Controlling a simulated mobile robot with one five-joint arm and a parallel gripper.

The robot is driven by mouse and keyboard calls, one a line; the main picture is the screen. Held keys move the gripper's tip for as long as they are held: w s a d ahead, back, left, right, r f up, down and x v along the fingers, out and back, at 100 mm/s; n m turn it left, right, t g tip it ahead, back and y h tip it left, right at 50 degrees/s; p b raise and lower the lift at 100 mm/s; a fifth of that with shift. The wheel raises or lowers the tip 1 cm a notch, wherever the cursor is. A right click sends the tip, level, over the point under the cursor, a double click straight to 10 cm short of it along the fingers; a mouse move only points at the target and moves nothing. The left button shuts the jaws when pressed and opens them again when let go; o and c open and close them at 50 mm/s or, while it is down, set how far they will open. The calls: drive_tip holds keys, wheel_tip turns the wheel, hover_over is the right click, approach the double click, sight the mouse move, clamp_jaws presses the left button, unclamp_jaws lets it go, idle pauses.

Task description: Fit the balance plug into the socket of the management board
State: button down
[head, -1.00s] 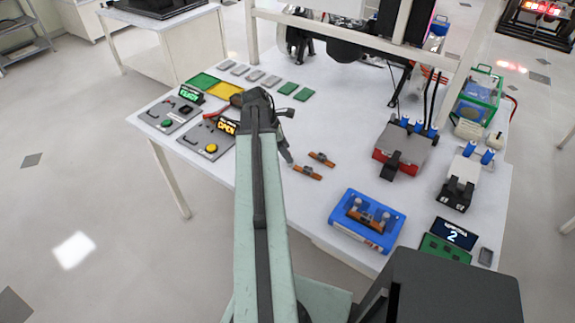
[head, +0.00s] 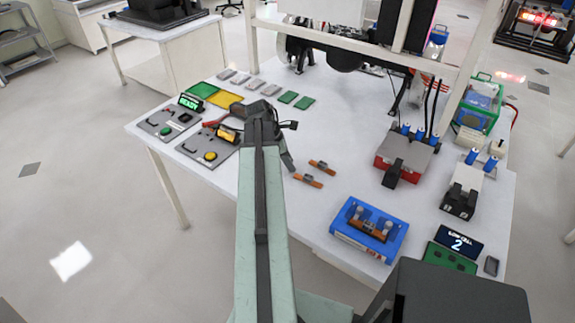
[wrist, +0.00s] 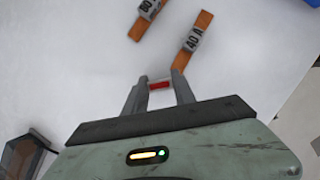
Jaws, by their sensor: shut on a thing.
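My gripper (wrist: 158,92) is shut on a small red and white piece (wrist: 159,85) between its fingertips in the wrist view, over the white table. I cannot tell for certain that this piece is the balance plug. In the head view my gripper (head: 289,163) is small and partly hidden by my arm, left of two orange strips.
Orange strips marked "40 A" (wrist: 194,40) and "60 A" (wrist: 143,20) lie just beyond my gripper. A blue case (head: 349,238) stands between my gripper and the board. A red and grey box (head: 403,158) is farther back. The middle of the table (head: 335,130) is clear.

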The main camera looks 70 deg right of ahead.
wheel_tip(320, 180, up, 10)
drive_tip(key=p, duration=0.9)
drive_tip(key=shift+f, duration=0.2)
drive_tip(key=shift+s+f, duration=0.1)
drive_tip(key=shift+s, duration=0.05)
